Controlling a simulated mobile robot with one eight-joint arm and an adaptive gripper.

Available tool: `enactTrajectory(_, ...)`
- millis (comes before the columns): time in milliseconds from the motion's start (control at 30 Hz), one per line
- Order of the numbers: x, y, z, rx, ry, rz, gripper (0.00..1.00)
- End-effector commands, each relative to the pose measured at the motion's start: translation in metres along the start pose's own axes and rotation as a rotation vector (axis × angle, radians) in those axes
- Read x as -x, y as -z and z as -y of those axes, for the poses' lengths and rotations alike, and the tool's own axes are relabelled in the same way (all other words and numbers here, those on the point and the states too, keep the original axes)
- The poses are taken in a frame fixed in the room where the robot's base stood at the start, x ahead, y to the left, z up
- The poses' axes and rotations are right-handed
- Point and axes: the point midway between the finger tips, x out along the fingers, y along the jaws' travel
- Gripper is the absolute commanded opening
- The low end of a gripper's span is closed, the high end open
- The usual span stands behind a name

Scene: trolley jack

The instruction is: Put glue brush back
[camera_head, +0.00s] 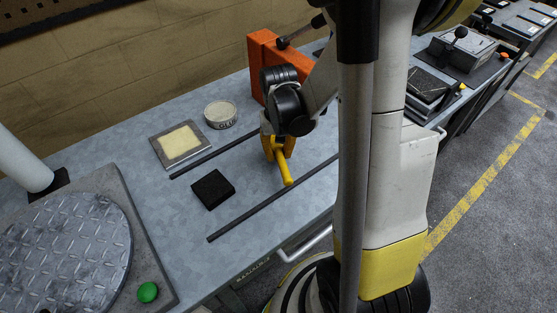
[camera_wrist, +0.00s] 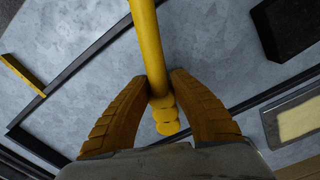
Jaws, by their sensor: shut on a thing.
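My gripper (camera_head: 275,152) has yellow fingers and is shut on a yellow rod (camera_head: 285,168), which I take for the glue brush. It is held just over the grey bench, between two dark strips. In the wrist view the rod (camera_wrist: 148,45) runs up from between the fingertips (camera_wrist: 160,92), with rounded yellow knobs below the grip. No bristles show. A round pale tin with dark lettering (camera_head: 220,114) stands at the back of the bench, left of my gripper. Whether it is open is too small to tell.
A framed tray with a pale yellow pad (camera_head: 163,154) lies left of the tin. A black block (camera_head: 212,189) lies left of my gripper. An orange-red box (camera_head: 262,57) stands behind it. A round tread plate (camera_head: 66,250) and green button (camera_head: 148,292) are at left.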

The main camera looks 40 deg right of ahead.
Motion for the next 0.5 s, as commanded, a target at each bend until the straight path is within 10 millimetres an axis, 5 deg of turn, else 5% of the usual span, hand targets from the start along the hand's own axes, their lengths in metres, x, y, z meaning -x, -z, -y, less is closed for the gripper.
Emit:
enactTrajectory(100,-0.022,0.0,0.0,0.0,0.0,0.0,0.0)
enactTrajectory(467,-0.025,0.0,0.0,0.0,0.0,0.0,0.0)
enactTrajectory(500,-0.026,0.0,0.0,0.0,0.0,0.0,0.29)
